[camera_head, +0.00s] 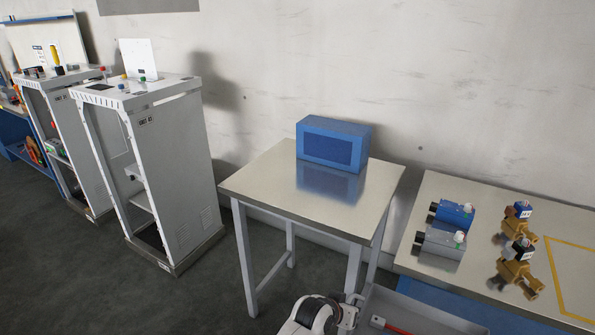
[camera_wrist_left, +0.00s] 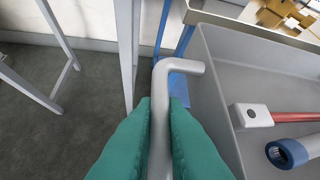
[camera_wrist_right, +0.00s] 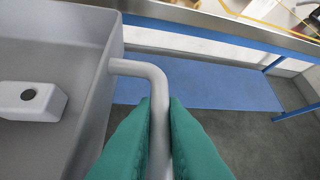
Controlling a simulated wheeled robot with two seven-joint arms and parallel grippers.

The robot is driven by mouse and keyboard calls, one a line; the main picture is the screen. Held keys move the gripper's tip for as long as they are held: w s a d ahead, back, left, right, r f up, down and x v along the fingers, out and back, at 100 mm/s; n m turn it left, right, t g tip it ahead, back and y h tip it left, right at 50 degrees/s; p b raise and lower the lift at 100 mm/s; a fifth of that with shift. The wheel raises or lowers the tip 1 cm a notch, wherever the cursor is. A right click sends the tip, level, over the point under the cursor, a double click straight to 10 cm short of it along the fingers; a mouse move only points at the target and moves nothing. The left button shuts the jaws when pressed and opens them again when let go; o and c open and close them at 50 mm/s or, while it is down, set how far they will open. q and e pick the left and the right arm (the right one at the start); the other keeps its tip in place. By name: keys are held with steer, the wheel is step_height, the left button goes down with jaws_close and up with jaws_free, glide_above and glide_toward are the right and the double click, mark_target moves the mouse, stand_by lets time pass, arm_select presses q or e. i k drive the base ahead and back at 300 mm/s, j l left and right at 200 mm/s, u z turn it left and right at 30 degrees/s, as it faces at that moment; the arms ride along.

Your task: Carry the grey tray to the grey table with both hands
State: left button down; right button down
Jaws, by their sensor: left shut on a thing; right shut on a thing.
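The grey tray shows at the bottom of the head view (camera_head: 425,315), cut off by the lower edge. In the left wrist view my left gripper (camera_wrist_left: 160,125) has green fingers shut on the tray's grey bar handle. The tray (camera_wrist_left: 225,75) lies to the right of it. In the right wrist view my right gripper (camera_wrist_right: 160,125) is shut on the opposite handle, with the tray (camera_wrist_right: 80,45) to its left. A table with a grey top (camera_head: 255,183) and grey legs stands ahead, left of the tray. A blue box (camera_head: 333,145) stands on it near the back.
A bench (camera_head: 440,190) on the right holds blue and grey devices and brass valves. Two white cabinet frames (camera_head: 175,160) stand on the left. A red-handled tool (camera_wrist_left: 285,113) and a blue-ended cylinder (camera_wrist_left: 287,153) lie in the tray. Dark floor is clear left of the table.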

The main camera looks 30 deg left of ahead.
mark_target(321, 180)
steer(key=j, duration=1.55)
